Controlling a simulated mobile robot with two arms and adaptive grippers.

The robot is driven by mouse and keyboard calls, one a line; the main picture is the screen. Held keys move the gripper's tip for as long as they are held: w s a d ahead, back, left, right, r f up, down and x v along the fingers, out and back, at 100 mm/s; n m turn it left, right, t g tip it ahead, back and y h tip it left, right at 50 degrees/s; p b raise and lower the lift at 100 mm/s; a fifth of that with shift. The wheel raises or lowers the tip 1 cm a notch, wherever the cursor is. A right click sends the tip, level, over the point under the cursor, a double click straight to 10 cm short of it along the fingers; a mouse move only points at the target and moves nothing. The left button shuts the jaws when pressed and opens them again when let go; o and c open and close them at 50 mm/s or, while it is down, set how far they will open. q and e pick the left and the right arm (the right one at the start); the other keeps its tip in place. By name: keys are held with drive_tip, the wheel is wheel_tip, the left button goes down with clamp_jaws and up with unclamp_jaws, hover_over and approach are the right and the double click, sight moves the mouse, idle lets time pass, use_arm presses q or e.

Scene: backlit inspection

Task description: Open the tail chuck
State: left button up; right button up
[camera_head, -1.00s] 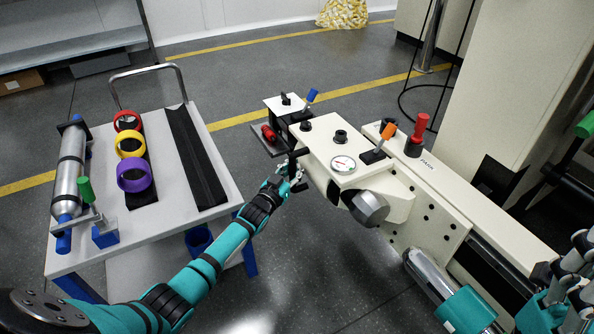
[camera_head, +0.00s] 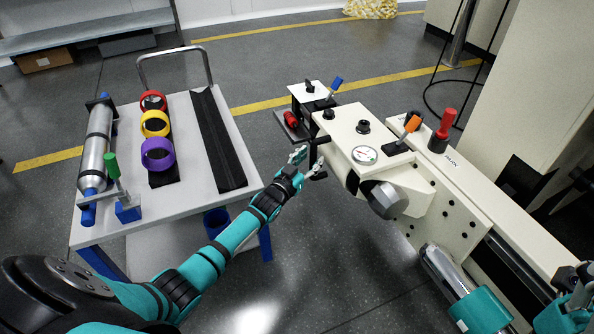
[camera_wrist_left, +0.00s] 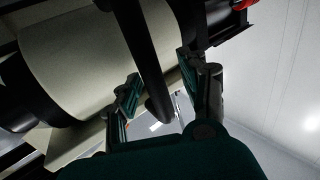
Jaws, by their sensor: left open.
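The cream tailstock (camera_head: 350,128) stands right of centre in the head view, with a round gauge (camera_head: 365,154) and a grey cylindrical nose (camera_head: 386,200). A black bar handle (camera_head: 317,158) is at its near left side. My left gripper (camera_head: 307,163) is at this handle with its fingers spread. In the left wrist view, the black bar (camera_wrist_left: 148,60) runs down between my two open fingers, in front of a pale cylindrical body (camera_wrist_left: 95,55). I see a gap at the fingers, and no grip on the bar. Part of my right arm shows at the lower right edge; its fingers are not clear.
A white cart (camera_head: 185,205) on the left carries red, yellow and purple rings, and a silver cylinder (camera_head: 95,160).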

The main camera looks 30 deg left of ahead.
use_arm(q)
drive_tip(key=s+a, duration=0.1)
drive_tip(key=s, duration=0.9)
drive_tip(key=shift+s, duration=0.35)
